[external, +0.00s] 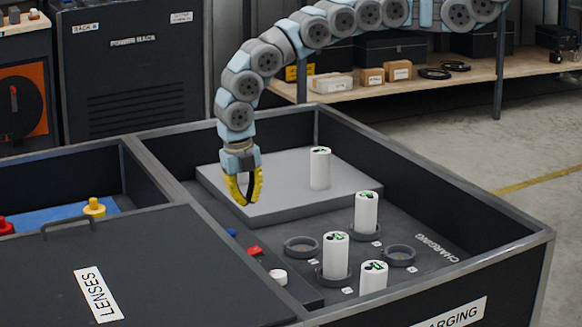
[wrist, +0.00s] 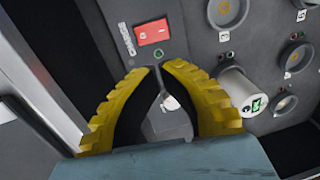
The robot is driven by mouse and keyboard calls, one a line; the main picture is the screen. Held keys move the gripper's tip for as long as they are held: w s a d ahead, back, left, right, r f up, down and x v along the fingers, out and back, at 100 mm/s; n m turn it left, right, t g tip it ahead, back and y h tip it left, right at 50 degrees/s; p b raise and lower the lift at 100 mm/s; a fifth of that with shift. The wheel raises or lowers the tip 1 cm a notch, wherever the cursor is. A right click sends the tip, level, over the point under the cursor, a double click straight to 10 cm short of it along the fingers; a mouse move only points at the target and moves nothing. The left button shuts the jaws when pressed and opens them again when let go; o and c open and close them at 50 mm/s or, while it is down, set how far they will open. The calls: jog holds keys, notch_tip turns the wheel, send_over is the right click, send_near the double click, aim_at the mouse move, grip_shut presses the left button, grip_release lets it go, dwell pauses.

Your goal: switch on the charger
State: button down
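The charger's red rocker switch (wrist: 152,33) sits on a grey panel beside a CHARGE label. A small green-rimmed round part (wrist: 159,53) is just below it. I cannot tell which way the rocker is set. In the external view the red switch (external: 254,250) is on the dark strip at the left of the charging tote. My gripper (external: 247,204), with curved yellow fingers, hangs above the tote, behind and above the switch, apart from it. In the wrist view my gripper (wrist: 158,66) has its tips close together with a narrow gap, and it is empty.
White cylinders stand in the tote: one (external: 320,168) on the grey raised plate (external: 268,206), others (external: 336,252) in or near round sockets. Empty ring sockets (external: 301,247) are nearby. A white knob (external: 278,276) and tote walls flank the strip. The LENSES lid (external: 150,270) is left.

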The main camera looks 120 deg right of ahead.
aim_at(255, 251)
jog(key=f+b, duration=0.1)
jog(key=f, duration=0.3)
jog(key=s+f+b, duration=0.1)
jog(key=f+b, duration=0.1)
jog(key=f, duration=0.2)
jog(key=f+b, duration=0.2)
jog(key=f, duration=0.3)
jog(key=shift+s, duration=0.3)
jog(key=shift+s+d+r+p, duration=0.1)
jog(key=shift+r+p, duration=0.05)
jog(key=shift+p, duration=0.65)
